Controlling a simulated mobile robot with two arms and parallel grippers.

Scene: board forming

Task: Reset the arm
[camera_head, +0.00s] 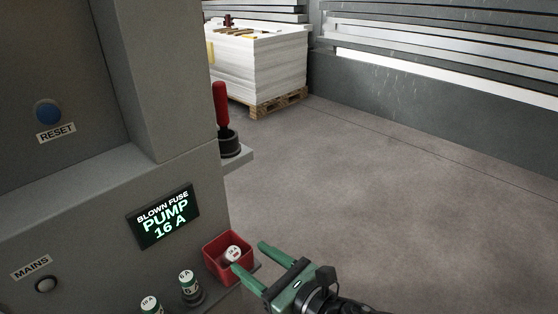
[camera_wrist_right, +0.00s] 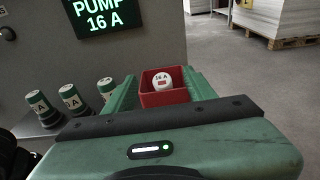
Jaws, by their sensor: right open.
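My right gripper (camera_head: 250,257) is green and comes in at the lower middle of the head view. Its two fingers are spread apart with nothing seen held between them. Its fingertips are close to a small red bin (camera_head: 215,262), and one overlaps the bin's right side in the picture. I cannot tell whether they touch. In the right wrist view the bin (camera_wrist_right: 176,97) shows between and beyond the green fingers. A white fuse marked 16 A (camera_head: 233,253) lies in the bin; it also shows in the wrist view (camera_wrist_right: 162,80). My left gripper is not in view.
A grey machine with a blue RESET button (camera_head: 48,112), a lit display (camera_head: 164,217) reading "BLOWN FUSE PUMP 16 A" and a red-handled lever (camera_head: 221,105) fills the left. Green-and-white fuses (camera_head: 189,283) stand beside the bin. Open floor (camera_head: 400,190) lies to the right.

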